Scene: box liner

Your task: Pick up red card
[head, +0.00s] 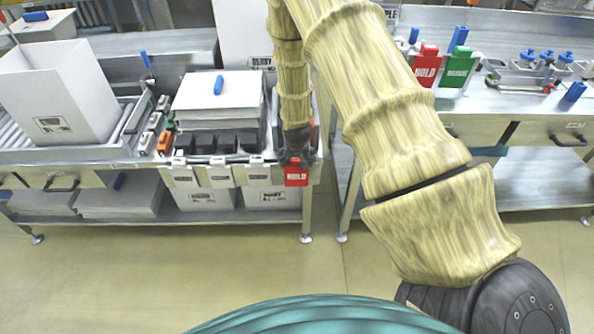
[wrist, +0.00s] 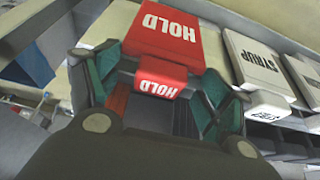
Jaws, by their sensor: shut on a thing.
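The red card (head: 297,174) with white HOLD lettering is at the front right corner of the left bench. In the wrist view the red card (wrist: 165,45) lies ahead of my fingers, and its folded lip sits between them. My gripper (wrist: 158,85) is shut on the red card. In the head view my gripper (head: 295,150) is right above the card, and its fingertips are partly hidden there.
White cards marked SYRUP (wrist: 258,62) hang beside the red card, and several white ones (head: 219,174) line the bench edge. Another red HOLD card (head: 427,66) and a green card (head: 458,66) stand on the right bench. A white box (head: 55,95) is at left. Floor between benches is clear.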

